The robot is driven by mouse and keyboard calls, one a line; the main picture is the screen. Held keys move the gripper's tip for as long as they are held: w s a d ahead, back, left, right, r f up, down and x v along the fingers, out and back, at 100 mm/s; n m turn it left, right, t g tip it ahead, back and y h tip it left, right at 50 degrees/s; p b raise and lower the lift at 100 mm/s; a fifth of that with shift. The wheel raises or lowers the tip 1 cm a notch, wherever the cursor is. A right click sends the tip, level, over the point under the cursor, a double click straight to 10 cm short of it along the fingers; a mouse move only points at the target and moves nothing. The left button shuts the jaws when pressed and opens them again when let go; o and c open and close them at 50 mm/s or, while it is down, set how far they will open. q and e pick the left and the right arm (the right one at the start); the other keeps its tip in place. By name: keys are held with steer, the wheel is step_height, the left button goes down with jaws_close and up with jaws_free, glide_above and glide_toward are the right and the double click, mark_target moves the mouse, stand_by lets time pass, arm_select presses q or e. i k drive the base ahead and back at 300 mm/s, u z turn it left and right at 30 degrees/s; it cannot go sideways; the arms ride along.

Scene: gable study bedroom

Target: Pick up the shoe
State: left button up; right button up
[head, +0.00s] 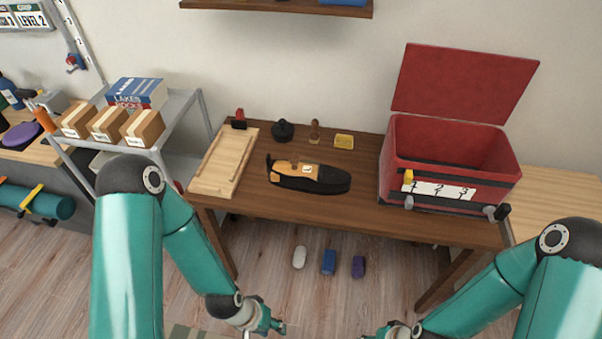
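The shoe (330,182) is black with an orange-tan upper part and a small white label. It lies on its sole on the brown wooden desk (260,205), near the middle, with its long side running left to right. My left gripper (266,328) is low at the bottom of the head view, in front of the desk and well apart from the shoe. Its fingers look spread and hold nothing I can see; part is cut off by the picture edge. My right gripper (374,335) is at the bottom edge, mostly cut off, so its fingers cannot be judged.
A wooden board (223,165) lies left of the shoe, and an open red box (395,165) stands right. A black round item (283,131), a brown item (314,131) and a yellow block (344,141) sit behind. A cart (180,110) with boxes stands left.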

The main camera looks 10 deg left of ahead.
mark_target(331, 179)
steer(key=z, duration=0.15)
steer(key=k, duration=0.35)
steer(key=u, duration=0.7)
steer(key=i, duration=1.25)
steer(key=z, duration=0.55)
